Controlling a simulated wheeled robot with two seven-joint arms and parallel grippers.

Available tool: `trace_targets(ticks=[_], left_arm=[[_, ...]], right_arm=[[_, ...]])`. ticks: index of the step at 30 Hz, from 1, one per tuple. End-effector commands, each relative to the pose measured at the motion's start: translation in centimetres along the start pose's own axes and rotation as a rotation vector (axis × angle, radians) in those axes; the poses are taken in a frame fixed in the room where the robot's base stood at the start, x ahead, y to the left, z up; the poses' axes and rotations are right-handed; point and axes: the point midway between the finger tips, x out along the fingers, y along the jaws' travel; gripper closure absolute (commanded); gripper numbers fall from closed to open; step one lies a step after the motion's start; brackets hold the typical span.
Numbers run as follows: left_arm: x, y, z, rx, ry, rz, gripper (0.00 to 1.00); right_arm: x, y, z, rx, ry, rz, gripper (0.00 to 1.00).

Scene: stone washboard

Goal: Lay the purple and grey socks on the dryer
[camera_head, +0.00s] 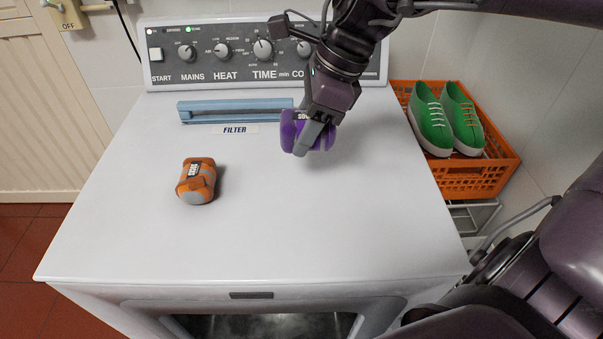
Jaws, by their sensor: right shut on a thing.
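The purple and grey socks (289,133) are a rolled bundle with a dark label, held in my right gripper (309,138). My right gripper is shut on them and points down, over the back part of the white dryer's top (300,225), right of the middle. The gripper's fingers cover part of the bundle. I cannot tell whether the bundle touches the dryer top. My left gripper is not in view.
An orange and grey sock bundle (197,181) lies on the dryer's left half. A blue filter handle (235,111) and the control panel (220,50) are at the back. An orange basket (460,178) with green shoes (431,120) stands right. The dryer's front middle is clear.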

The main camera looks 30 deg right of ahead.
Motion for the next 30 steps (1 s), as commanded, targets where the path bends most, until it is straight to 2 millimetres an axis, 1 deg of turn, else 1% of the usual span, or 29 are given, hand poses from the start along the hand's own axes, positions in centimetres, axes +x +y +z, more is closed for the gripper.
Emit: trace_targets(ticks=[1, 3, 6, 13, 18, 22, 30], left_arm=[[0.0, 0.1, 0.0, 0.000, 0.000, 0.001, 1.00], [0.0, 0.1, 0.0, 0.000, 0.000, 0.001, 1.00], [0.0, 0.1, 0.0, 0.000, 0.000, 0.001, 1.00], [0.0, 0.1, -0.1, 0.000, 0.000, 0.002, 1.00], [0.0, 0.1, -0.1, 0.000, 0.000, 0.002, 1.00], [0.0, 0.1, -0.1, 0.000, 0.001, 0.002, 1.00], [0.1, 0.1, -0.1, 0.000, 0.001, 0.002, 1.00]], right_arm=[[1.4, 0.1, -0.6, 0.001, 0.000, 0.006, 0.74], [3.0, 0.1, -1.2, 0.001, 0.000, 0.007, 0.74], [4.6, 0.1, -1.9, 0.001, 0.000, 0.004, 0.74], [6.6, 0.0, -2.7, 0.000, 0.001, 0.003, 0.74], [9.0, 0.0, -3.7, 0.002, 0.000, 0.004, 0.74], [9.9, 0.0, -4.1, -0.001, 0.000, 0.000, 0.74], [10.0, 0.0, -4.1, -0.001, -0.001, -0.001, 0.74]])
